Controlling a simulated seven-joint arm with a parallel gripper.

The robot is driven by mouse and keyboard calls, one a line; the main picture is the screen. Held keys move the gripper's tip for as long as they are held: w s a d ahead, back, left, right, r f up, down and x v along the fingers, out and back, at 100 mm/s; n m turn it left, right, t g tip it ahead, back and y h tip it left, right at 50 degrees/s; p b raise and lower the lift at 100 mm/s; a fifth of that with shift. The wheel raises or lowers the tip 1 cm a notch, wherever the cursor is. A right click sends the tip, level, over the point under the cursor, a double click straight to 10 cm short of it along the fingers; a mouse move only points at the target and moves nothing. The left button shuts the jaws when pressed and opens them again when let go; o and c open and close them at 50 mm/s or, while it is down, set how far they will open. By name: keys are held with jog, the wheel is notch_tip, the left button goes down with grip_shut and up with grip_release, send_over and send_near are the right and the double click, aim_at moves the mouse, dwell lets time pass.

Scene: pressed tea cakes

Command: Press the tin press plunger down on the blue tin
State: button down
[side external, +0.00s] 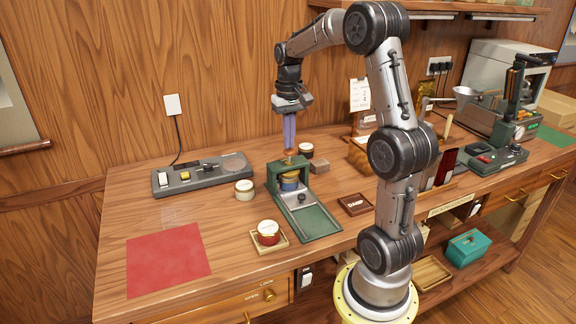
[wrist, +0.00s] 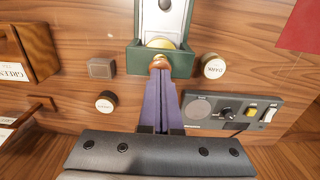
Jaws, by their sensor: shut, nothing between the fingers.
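The green tin press (side external: 307,222) stands on the wooden table, and its frame also shows in the wrist view (wrist: 183,62). The blue tin (side external: 289,185) sits inside the press frame, under a brass disc (side external: 289,175). The plunger's copper knob (side external: 290,153) rises from the top of the frame. My gripper (side external: 289,147) points straight down with its long purple fingers together and empty. Its fingertips are right at the knob, which shows at their ends in the wrist view (wrist: 160,61). I cannot tell for certain whether they touch it. The blue tin is hidden in the wrist view.
A pale-lidded tin (side external: 244,190) stands left of the press, and a dark tin (side external: 306,150) behind it. A red tin (side external: 268,234) sits on a small tray in front. A wooden block (side external: 320,167) lies to the right. A grey switch panel (side external: 200,174) lies farther left.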

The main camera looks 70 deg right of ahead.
jog(key=shift+f, duration=0.95)
jog(key=shift+r, duration=2.4)
